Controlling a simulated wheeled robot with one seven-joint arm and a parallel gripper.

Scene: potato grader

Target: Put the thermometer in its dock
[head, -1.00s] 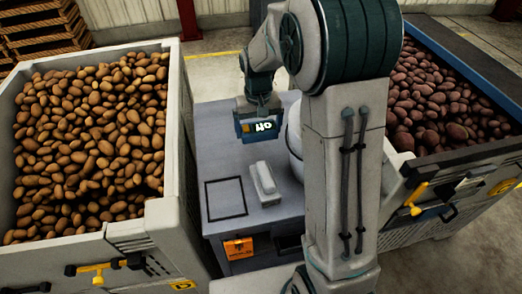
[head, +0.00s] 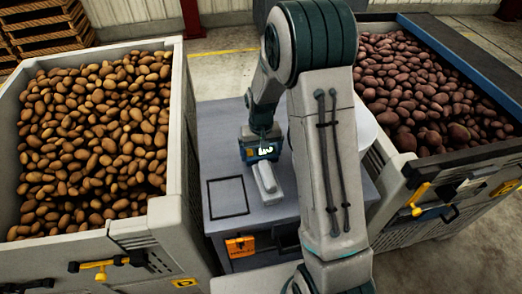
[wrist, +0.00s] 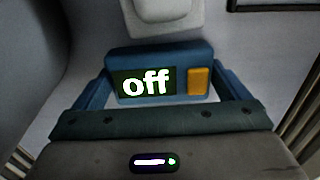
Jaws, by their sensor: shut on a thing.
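The thermometer (head: 264,153) is a blue block with a dark display and an orange button. In the wrist view (wrist: 160,75) its display reads "off". My gripper (wrist: 160,88) is shut on it, one finger at each side, and it also shows in the head view (head: 258,140). A pale oblong block (head: 266,184), which looks like the dock, lies on the grey cabinet top. The thermometer is just behind its far end in the head view; I cannot tell whether they touch. The block's end shows at the top of the wrist view (wrist: 163,14).
A black square outline (head: 228,197) marks the grey cabinet top (head: 222,150) left of the block. A bin of brown potatoes (head: 165,220) stands left, a bin of reddish potatoes (head: 420,172) right. A white rounded object (head: 368,130) is partly hidden behind my arm.

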